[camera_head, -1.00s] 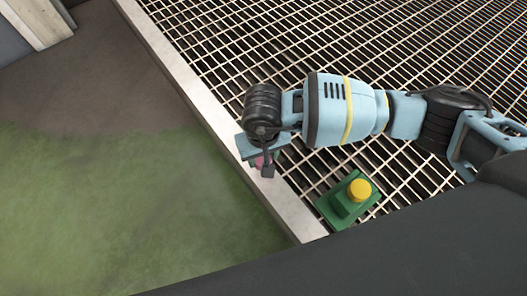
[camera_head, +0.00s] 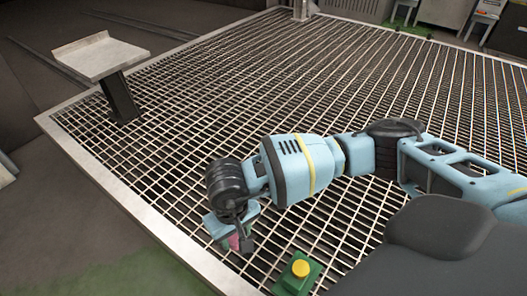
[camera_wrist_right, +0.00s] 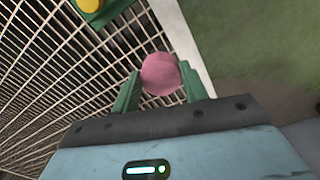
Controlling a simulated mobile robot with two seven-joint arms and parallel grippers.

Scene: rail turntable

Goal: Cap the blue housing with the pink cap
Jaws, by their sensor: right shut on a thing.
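My right gripper (camera_head: 239,238) is shut on the pink cap (camera_head: 234,242), which it holds above the grating near the metal edge strip. In the right wrist view the round pink cap (camera_wrist_right: 160,73) sits between the two green fingers of the gripper (camera_wrist_right: 160,80). In the head view the gripper hides most of the cap. I see no blue housing in either view. My left gripper is not in view.
A green housing with a yellow cap (camera_head: 300,268) stands on the grating beside my right gripper; it also shows in the right wrist view (camera_wrist_right: 95,10). A flat-topped stand (camera_head: 98,57) is at the far left. The grating (camera_head: 330,75) between is clear.

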